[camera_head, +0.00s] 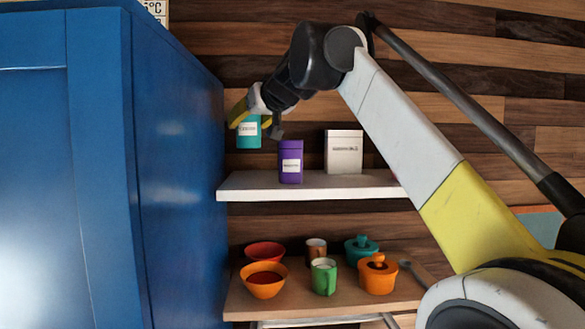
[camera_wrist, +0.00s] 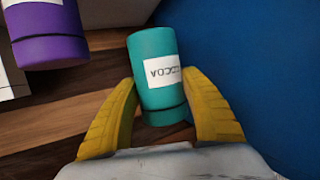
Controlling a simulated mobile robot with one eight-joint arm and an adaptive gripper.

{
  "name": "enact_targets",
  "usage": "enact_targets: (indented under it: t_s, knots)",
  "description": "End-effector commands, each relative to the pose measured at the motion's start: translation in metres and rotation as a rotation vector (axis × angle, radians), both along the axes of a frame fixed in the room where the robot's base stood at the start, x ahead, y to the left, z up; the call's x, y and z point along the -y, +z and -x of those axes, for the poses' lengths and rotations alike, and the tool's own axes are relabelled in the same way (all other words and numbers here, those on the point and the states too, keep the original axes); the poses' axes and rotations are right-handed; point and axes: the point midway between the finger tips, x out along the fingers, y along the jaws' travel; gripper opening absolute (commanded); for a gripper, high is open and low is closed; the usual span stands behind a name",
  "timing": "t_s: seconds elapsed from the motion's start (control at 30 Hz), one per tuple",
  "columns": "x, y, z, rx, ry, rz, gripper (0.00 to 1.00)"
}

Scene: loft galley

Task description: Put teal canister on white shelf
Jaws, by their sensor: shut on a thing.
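The teal canister (camera_head: 249,137) has a white label and hangs in my gripper (camera_head: 252,112), above the left end of the white shelf (camera_head: 235,189). In the wrist view, the teal canister (camera_wrist: 157,97) sits between the yellow fingers of my gripper (camera_wrist: 160,105), and its label reads COCOA. In the head view a gap shows between the canister's bottom and the shelf. The upper part of the canister is partly hidden by the gripper in the head view.
A purple canister (camera_head: 290,163) and a white box (camera_head: 344,152) stand on the white shelf to the right. A tall blue cabinet (camera_head: 170,170) is close on the left. A lower wooden shelf (camera_head: 320,301) holds bowls, mugs and lidded pots. The white shelf's left end looks bare.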

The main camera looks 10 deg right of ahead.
Motion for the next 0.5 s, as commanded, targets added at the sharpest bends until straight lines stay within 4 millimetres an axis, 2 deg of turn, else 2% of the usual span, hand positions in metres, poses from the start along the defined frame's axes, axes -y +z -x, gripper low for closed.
enact_targets:
  t_s: [0.03, 0.1, 0.33, 0.5]
  knots:
    - [0.000, -0.013, 0.001, 0.000, 0.000, 0.000, 0.15]
    - [0.000, -0.026, 0.000, 0.000, 0.000, 0.000, 0.15]
    - [0.000, -0.051, 0.000, 0.000, 0.000, 0.000, 0.15]
    - [0.000, -0.078, 0.000, 0.000, 0.000, 0.000, 0.15]
